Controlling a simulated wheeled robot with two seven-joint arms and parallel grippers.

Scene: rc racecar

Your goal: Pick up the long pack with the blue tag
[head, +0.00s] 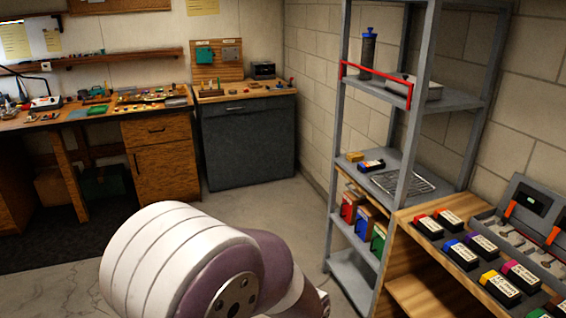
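Several black packs with white labels and coloured tags lie on the wooden bench at the lower right of the head view. One pack with a blue tag (462,256) lies beside a purple-tagged pack (483,246). Neither of my grippers is in view; a white and purple link of my arm fills the bottom centre, apart from the packs in the picture.
The wooden bench (402,240) also holds red-tagged (428,226), yellow-tagged (500,288) and pink-tagged (521,277) packs, and a grey charger-like unit (537,205). A grey metal shelf unit (335,140) stands behind it. A cluttered workbench (60,120) and dark cabinet (247,148) stand at the back.

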